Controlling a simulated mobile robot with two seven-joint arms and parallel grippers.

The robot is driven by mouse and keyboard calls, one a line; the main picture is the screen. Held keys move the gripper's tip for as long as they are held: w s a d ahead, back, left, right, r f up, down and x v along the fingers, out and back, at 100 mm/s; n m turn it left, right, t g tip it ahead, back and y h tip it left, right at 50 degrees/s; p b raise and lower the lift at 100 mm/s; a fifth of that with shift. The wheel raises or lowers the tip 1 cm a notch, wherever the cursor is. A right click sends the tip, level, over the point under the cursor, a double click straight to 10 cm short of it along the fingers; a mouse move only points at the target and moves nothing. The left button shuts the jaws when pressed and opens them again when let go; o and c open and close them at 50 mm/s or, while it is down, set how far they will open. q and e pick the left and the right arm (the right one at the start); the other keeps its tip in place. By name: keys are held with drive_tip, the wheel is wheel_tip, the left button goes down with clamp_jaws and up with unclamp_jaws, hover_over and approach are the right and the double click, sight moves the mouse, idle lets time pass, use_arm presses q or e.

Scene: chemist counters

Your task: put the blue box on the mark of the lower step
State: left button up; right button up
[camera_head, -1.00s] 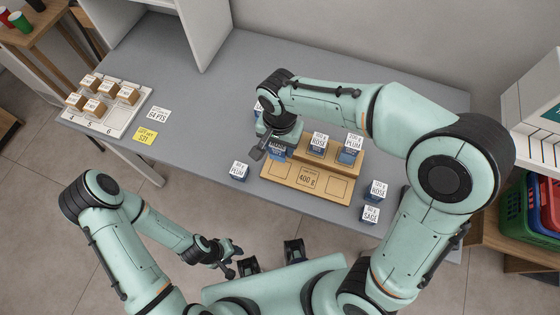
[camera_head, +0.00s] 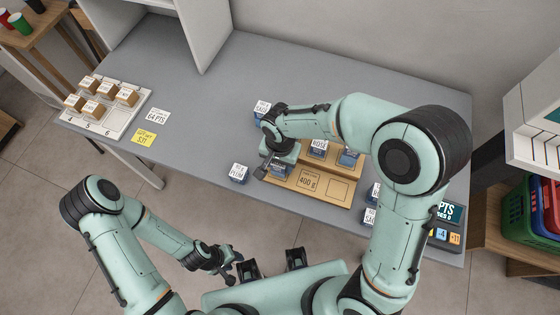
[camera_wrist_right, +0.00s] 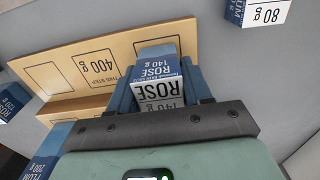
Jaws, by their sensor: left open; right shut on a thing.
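My right gripper (camera_head: 274,168) is shut on a blue box with a white label. In the right wrist view, the box (camera_wrist_right: 160,72) reads ROSE 140 g and sits between the fingers (camera_wrist_right: 160,98). The wooden two-step stand has a lower step (camera_head: 293,183) reading 400 g, with outlined square marks. The held box is at the lower step's left end in the head view, over the end mark, which it partly hides. I cannot tell whether it touches the step. My left gripper (camera_head: 228,270) is open and empty, in front of the counter.
A PLUM box (camera_head: 239,173) and a SAGE box (camera_head: 262,108) stand left of the stand. My right arm partly covers boxes at right. A numbered tray (camera_head: 118,124) is far left.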

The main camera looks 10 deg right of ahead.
drive_tip(key=shift+f, duration=0.25)
drive_tip(key=o, duration=1.1)
drive_tip(key=shift+r, duration=0.1)
use_arm(q)
drive_tip(key=shift+s+f, duration=0.1)
use_arm(e)
drive_tip(key=shift+o, duration=0.2)
drive_tip(key=shift+r, duration=0.5)
use_arm(q)
drive_tip(key=shift+w+r+p, duration=0.6)
drive_tip(key=shift+r+p, duration=0.15)
drive_tip(key=shift+r, duration=0.2)
use_arm(e)
wheel_tip(320, 180, up, 11)
drive_tip(key=shift+r, duration=0.2)
